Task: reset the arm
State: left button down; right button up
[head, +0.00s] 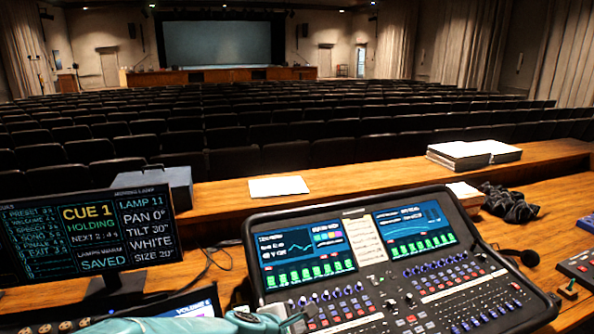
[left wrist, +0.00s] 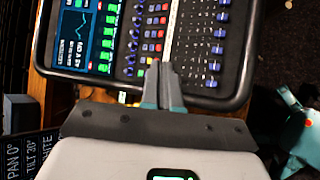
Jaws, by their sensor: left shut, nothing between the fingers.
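My left arm comes in low at the bottom of the head view, and its gripper (head: 298,321) is over the near left edge of the mixing console (head: 360,222). In the left wrist view the two grey fingers (left wrist: 161,70) are together with nothing between them. They point at the console (left wrist: 185,92), over its near edge beside the rows of faders and knobs. I cannot tell whether the fingertips touch it. My right gripper does not show clearly in either view. A teal part of mine is at the right of the left wrist view.
A cue monitor (head: 92,236) stands at the left, with a grey box (head: 170,184) behind it. White papers (head: 278,186) and a paper stack (head: 459,154) lie on the desk ledge. Black cloth (head: 508,203) and a headset lie right of the console. Seat rows lie beyond.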

pick_arm(q)
jog(key=s+a+f+m+g+y, duration=0.15)
jog(key=s+a+f+m, duration=0.25)
jog(key=f, duration=0.5)
jog(key=s+a+f+m+g+y, duration=0.1)
jog(key=s+a+f+m+g, duration=0.25)
jog(key=f, duration=0.55)
jog(key=s+a+f+m+g, duration=0.1)
jog(key=s+f+m, duration=0.25)
jog(key=s, duration=0.35)
jog(key=s+a+f+m+g+h, duration=0.1)
jog(key=s+a+f+m, duration=0.1)
jog(key=s+f, duration=0.3)
jog(key=s+a+f+m+g, duration=0.1)
jog(key=s+f+m, duration=0.15)
jog(key=s, duration=0.55)
notch_tip(320, 180, down, 10)
jog(key=s+m+b, duration=0.1)
jog(key=m+b, duration=0.1)
jog(key=b, duration=0.8)
jog(key=shift+s, duration=0.15)
jog(key=shift+d+r, duration=0.1)
